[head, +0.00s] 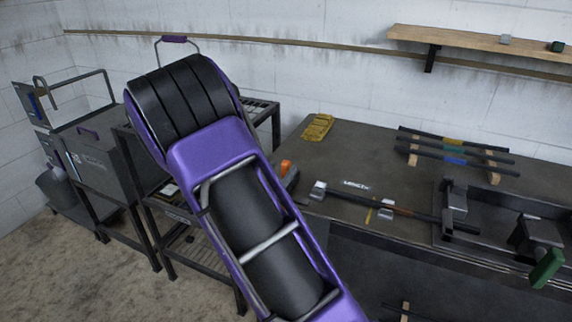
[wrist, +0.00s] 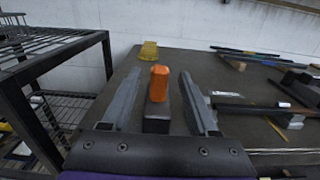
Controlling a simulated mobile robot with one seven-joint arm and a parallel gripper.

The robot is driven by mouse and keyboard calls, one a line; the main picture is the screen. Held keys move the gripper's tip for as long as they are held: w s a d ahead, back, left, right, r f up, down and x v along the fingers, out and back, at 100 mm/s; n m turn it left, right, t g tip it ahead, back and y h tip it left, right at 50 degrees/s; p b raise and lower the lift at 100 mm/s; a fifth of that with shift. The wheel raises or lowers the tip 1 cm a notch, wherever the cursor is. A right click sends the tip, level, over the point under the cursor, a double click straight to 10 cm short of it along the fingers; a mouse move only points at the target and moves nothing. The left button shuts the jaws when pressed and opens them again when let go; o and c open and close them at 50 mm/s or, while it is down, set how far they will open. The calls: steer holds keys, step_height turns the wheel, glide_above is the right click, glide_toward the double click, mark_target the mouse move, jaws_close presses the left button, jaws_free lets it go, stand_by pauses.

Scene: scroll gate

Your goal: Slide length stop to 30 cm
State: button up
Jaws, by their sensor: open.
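In the wrist view, an orange knob (wrist: 159,83) stands upright on a dark block (wrist: 157,120), between the two grey fingers of my gripper (wrist: 160,74). The fingers are spread, with a gap on each side of the knob. In the head view the orange knob (head: 286,167) shows just past my purple arm, which hides most of my gripper. A "LENGTH" label (head: 356,184) lies on the bench beside a dark bar (head: 345,196) with a silver block (head: 318,190) at its left end. I cannot read any scale or the stop's setting.
The dark bench (head: 360,150) holds a yellow tray (head: 318,127) at its back left and several rods (head: 455,150) on wooden blocks. A green-handled clamp (head: 545,268) stands at right. A black metal rack (wrist: 50,85) stands left of the bench.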

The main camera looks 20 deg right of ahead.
mark_target(284, 166)
steer(key=shift+x, duration=1.9)
jaws_close()
